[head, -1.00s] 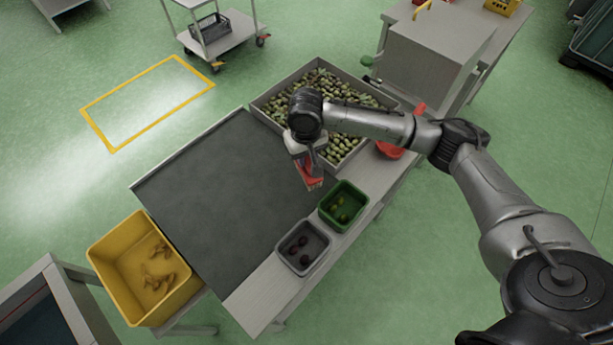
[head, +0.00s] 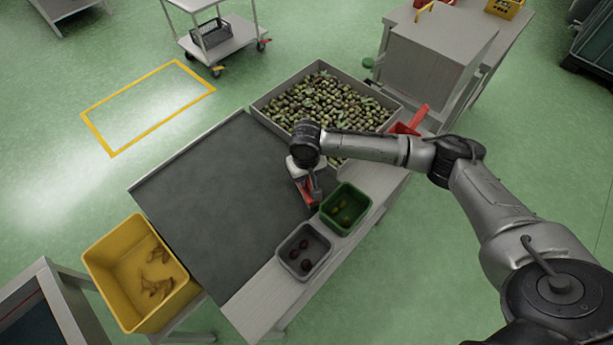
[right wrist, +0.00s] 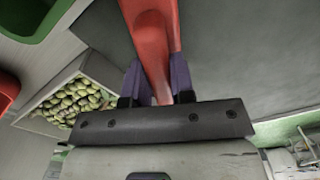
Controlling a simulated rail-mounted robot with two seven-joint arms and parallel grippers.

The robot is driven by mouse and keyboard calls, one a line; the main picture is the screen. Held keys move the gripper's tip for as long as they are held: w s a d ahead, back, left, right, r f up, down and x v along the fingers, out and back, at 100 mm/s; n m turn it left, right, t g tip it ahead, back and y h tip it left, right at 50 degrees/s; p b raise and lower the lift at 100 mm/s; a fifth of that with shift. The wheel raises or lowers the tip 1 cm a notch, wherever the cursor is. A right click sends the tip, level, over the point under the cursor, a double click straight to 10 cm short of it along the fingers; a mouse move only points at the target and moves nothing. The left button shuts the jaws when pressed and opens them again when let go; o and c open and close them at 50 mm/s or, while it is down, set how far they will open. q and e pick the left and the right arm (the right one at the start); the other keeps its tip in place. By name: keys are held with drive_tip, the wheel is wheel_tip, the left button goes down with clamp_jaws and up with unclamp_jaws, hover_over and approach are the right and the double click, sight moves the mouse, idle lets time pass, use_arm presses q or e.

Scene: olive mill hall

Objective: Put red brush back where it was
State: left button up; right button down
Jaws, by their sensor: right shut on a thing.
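The red brush shows in the right wrist view (right wrist: 152,42) as a red handle between the two purple fingers. My right gripper (right wrist: 155,80) is shut on it. In the head view, my right gripper (head: 311,190) is over the right edge of the dark mat (head: 225,200), close beside the green bin, with a bit of the red brush (head: 307,186) showing below the wrist. The rest of the brush is hidden by the gripper, and I cannot tell whether it touches the mat. My left gripper is not in view.
A green bin (head: 364,203) and a grey bin (head: 281,252) with a few olives stand on the table's front strip. A large olive tray (head: 262,108) is behind, with a red scoop (head: 418,117) at its right. A yellow crate (head: 104,290) stands at left. Most of the mat is clear.

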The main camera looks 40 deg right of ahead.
drive_tip(key=c, duration=1)
unclamp_jaws()
drive_tip(key=shift+f, duration=0.1)
wheel_tip(320, 180, up, 12)
drive_tip(key=p, duration=0.3)
